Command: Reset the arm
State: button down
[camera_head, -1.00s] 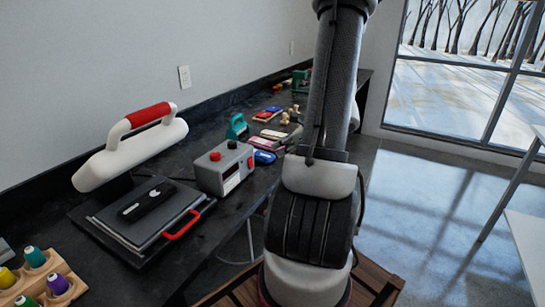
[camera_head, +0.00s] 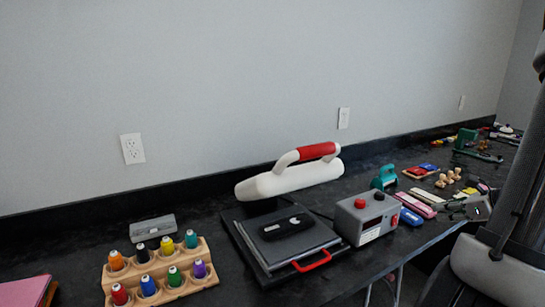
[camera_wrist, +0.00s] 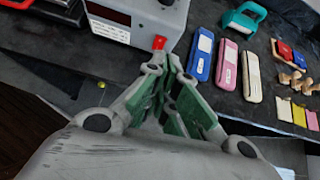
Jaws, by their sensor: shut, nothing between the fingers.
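My gripper (camera_wrist: 172,68) shows in the wrist view with its green-padded fingers drawn together and nothing held between them. It hangs over the black counter (camera_wrist: 235,108), just below a small red piece (camera_wrist: 158,42) beside the grey control box (camera_wrist: 145,18). I cannot tell whether it touches either. In the head view my arm runs down the right edge of the picture, partly cut off.
The head view shows the grey control box (camera_head: 367,217), a heat press (camera_head: 285,245) with a red-and-white upper part, and a wooden rack (camera_head: 183,286) of coloured spools. Blue, pink and cream cases (camera_wrist: 201,55) (camera_wrist: 227,62) (camera_wrist: 252,76) lie right of the gripper, with a teal item (camera_wrist: 244,18) behind.

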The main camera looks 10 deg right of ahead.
jog(key=s+a+r+n+g, duration=0.3)
jog(key=s+a+n+g, duration=0.5)
jog(key=s+n, duration=0.6)
jog(key=a+r+n+t+h, duration=0.2)
jog(key=a+r+n+h, duration=0.1)
jog(key=a+r+n, duration=0.9)
jog(key=w+n, duration=0.1)
jog(key=n, duration=0.4)
jog(key=shift+r+t+h, duration=0.3)
jog(key=shift+r, duration=0.05)
